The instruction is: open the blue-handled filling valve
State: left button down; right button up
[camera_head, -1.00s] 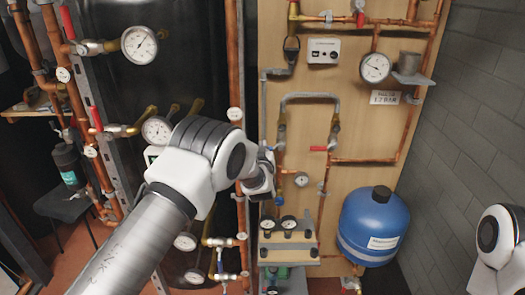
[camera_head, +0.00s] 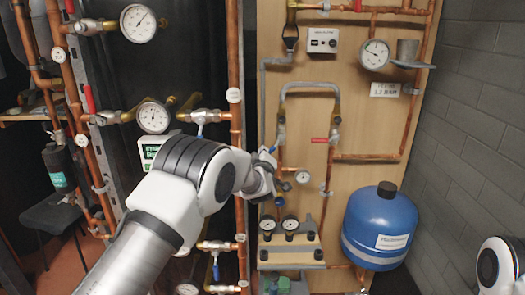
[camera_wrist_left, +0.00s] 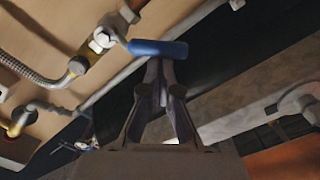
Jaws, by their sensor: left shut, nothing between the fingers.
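The blue handle (camera_wrist_left: 158,48) of the filling valve lies across the left wrist view as a thick bar. Its silver valve body (camera_wrist_left: 104,38) sits at its left end on the pipework. My left gripper (camera_wrist_left: 162,70) is shut and empty, its fingertips together just below the handle's middle; I cannot tell whether they touch it. In the head view my left gripper (camera_head: 268,168) is at the wooden board's left edge, small and partly hidden by its own wrist. A small blue spot shows by its tips, perhaps the handle. My right gripper is out of view.
Copper pipes (camera_head: 237,60) and a grey pipe loop (camera_head: 310,88) stand close around my left gripper. A small gauge (camera_head: 302,177) is just right of it. Two gauges (camera_head: 290,225) sit below. A blue tank (camera_head: 380,228) stands to the right.

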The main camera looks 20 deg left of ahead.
pick_arm(q)
jog(key=d+f+n+b, duration=0.1)
jog(key=n+b, duration=0.1)
jog(key=b, duration=0.1)
jog(key=d+f+n+b, duration=0.1)
jog(key=n+b, duration=0.1)
jog(key=w+d+f+n+b, duration=0.1)
jog(key=n+b, duration=0.2)
jog(key=shift+d+f+t+b, duration=0.2)
jog(key=shift+d+t+b, duration=0.1)
jog(key=shift+b, duration=0.05)
jog(key=shift+d, duration=0.1)
dwell(0.4)
